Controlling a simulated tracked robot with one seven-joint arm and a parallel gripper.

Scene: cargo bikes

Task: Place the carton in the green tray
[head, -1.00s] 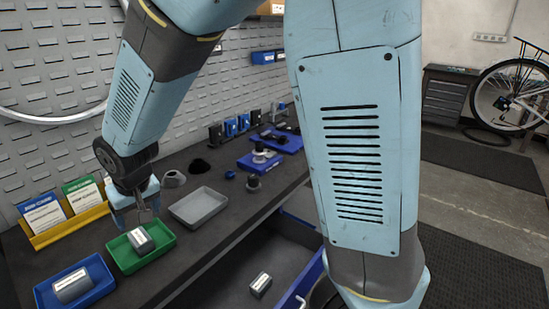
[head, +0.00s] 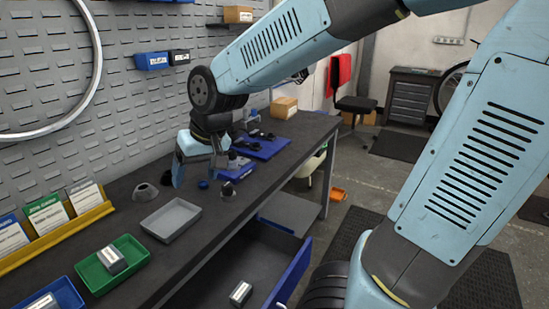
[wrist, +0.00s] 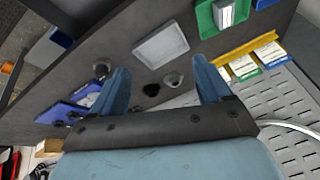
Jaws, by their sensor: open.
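A small grey carton (head: 112,258) with a white label sits inside the green tray (head: 85,277) on the bench. The wrist view also shows this carton (wrist: 225,15) in the green tray (wrist: 204,18), at the top. My gripper (head: 196,170) is open and empty above the bench, beyond the grey tray and well away from the green tray. Its two blue fingers spread wide in the wrist view (wrist: 162,78), with only bench and small parts beyond them. A similar carton (head: 42,303) lies in the blue tray (head: 66,291), and another (head: 240,293) lies in the open drawer.
An empty grey tray (head: 170,221) stands between the green tray and my gripper. A yellow card holder (head: 60,240) lines the back. The drawer (head: 291,273) stands open below the bench. A blue parts tray (head: 262,148) and a cardboard box (head: 284,107) stand farther along.

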